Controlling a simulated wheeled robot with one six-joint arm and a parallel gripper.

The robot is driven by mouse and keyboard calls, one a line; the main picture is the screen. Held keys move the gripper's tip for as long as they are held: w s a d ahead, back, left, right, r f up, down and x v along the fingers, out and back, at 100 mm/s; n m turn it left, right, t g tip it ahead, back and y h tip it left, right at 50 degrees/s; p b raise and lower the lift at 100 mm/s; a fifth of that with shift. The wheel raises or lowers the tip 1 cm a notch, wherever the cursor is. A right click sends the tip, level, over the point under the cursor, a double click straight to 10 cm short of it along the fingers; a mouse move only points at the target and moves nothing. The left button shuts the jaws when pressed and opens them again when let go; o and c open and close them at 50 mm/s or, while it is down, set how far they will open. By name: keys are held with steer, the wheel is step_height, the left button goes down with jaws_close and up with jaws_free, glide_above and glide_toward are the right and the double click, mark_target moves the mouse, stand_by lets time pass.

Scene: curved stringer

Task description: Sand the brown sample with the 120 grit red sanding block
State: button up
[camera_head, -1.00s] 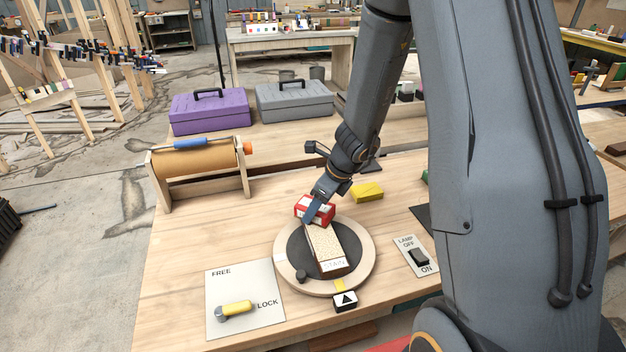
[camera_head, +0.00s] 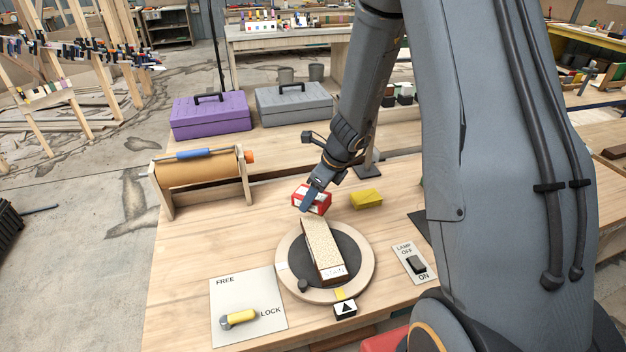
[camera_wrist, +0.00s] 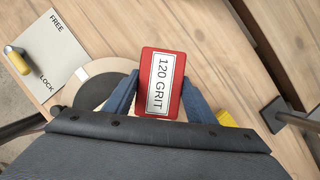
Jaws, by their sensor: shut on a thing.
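My gripper (camera_head: 311,196) is shut on the red sanding block (camera_head: 323,203). The block's white label reads "120 GRIT" in the wrist view (camera_wrist: 161,84), with a blue finger on each side. The sample (camera_head: 321,245) is a long block with a pale speckled top and brown sides, lying on the dark round turntable (camera_head: 284,263). Lettering on its near end is hard to read. The red block is just beyond the sample's far end, apart from it in the picture. I cannot tell whether it touches the table.
A yellow block (camera_head: 366,199) lies right of my gripper. A panel marked FREE and LOCK with a yellow-handled lever (camera_head: 239,318) is at front left. A lamp switch (camera_head: 415,263) is at right. A paper roll stand (camera_head: 200,172) and two toolboxes stand behind.

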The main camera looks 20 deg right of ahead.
steer(key=shift+r+p, duration=1.85)
steer(key=shift+r, duration=0.05)
steer(key=shift+s+f, duration=0.1)
